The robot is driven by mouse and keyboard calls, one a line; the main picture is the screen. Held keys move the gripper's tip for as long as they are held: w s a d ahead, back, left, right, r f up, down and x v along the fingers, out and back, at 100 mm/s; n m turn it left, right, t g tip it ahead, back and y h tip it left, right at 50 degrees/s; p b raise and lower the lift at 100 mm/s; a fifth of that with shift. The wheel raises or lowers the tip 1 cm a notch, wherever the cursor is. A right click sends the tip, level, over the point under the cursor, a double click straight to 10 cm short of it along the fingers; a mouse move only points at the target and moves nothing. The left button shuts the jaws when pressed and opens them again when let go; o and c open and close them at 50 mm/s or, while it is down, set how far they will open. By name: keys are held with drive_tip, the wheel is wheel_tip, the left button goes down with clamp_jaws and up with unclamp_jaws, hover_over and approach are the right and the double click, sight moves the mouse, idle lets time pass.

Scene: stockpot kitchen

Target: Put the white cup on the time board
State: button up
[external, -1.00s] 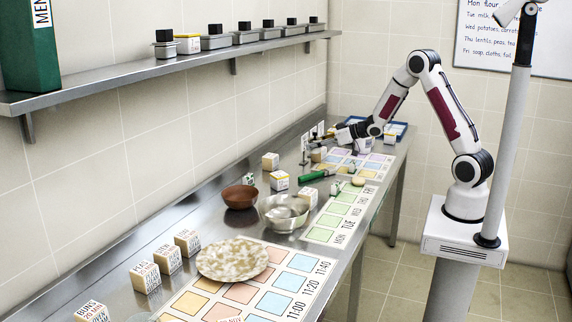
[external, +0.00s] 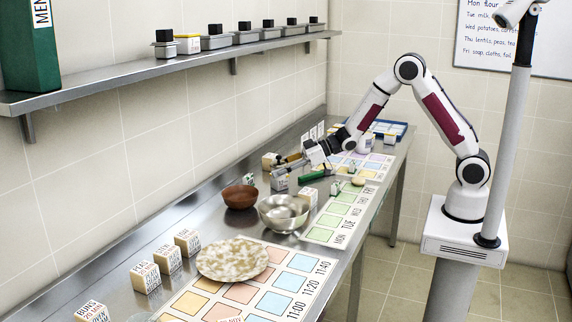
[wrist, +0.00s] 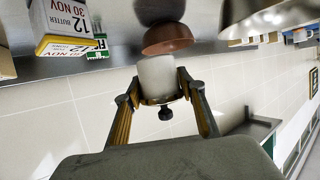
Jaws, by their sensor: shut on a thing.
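My gripper (external: 281,167) reaches left over the far half of the counter. In the wrist view my gripper (wrist: 157,88) has its fingers closed on the sides of a whitish cup (wrist: 157,72), which sits between the fingertips. In the external view I cannot clearly make out the held cup at the fingers. The time board (external: 309,262), with coloured cells and times such as 11:00, 11:20 and 11:40, lies on the near part of the counter. A mottled round plate (external: 232,260) covers part of its left side.
A brown bowl (external: 240,197) and a steel bowl (external: 284,214) stand between my gripper and the time board. A weekday board (external: 342,212) lies to their right. Labelled boxes (external: 146,277) line the left side. A shelf (external: 190,72) runs along the wall above.

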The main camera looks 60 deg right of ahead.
drive_tip(key=s+a+n+g+y, duration=0.1)
drive_tip(key=s+a, duration=0.1)
drive_tip(key=a, duration=0.5)
drive_tip(key=s+a+n+g+y, duration=0.1)
drive_tip(key=s+a, duration=0.1)
drive_tip(key=a, duration=0.6)
drive_tip(key=s+a+n+g+y, duration=0.1)
drive_tip(key=s+a, duration=0.2)
drive_tip(key=a, duration=0.4)
drive_tip(key=shift+s+a+n, duration=0.1)
drive_tip(key=shift+a+n, duration=0.2)
drive_tip(key=shift+n, duration=0.1)
drive_tip(key=s+a+n+g+y, duration=0.1)
drive_tip(key=s+a, duration=0.6)
drive_tip(key=a, duration=0.3)
drive_tip(key=s+a+r+n+g+y, duration=0.1)
drive_tip(key=s+a+n+g, duration=0.1)
drive_tip(key=s+a, duration=0.5)
drive_tip(key=a, duration=0.4)
drive_tip(key=shift+g, duration=0.3)
drive_tip(key=shift+f, duration=0.1)
drive_tip(key=shift+f, duration=3.05)
drive_tip(key=shift+f, duration=1.85)
